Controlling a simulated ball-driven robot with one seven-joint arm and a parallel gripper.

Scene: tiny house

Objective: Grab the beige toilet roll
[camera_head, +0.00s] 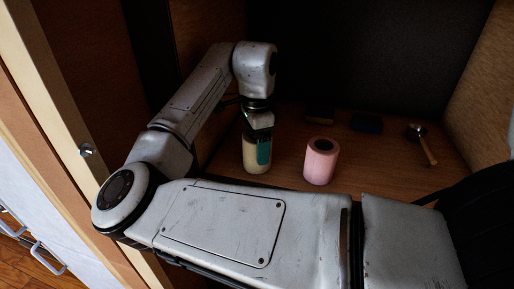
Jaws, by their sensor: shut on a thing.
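The beige toilet roll (249,160) stands upright on a wooden shelf inside a cabinet. My gripper (262,146) comes down on it from above and is shut on it. A teal finger pad lies against the roll's right side. The roll's top and the other fingertip are mostly hidden by my gripper. The roll's base appears at or close to the shelf; I cannot tell whether it is lifted.
A pink roll (321,161) stands close by on the right. Behind are a dark blue block (367,124), another dark block (320,114) and a wooden-handled metal utensil (423,145). Cabinet walls (465,85) close in the sides and back.

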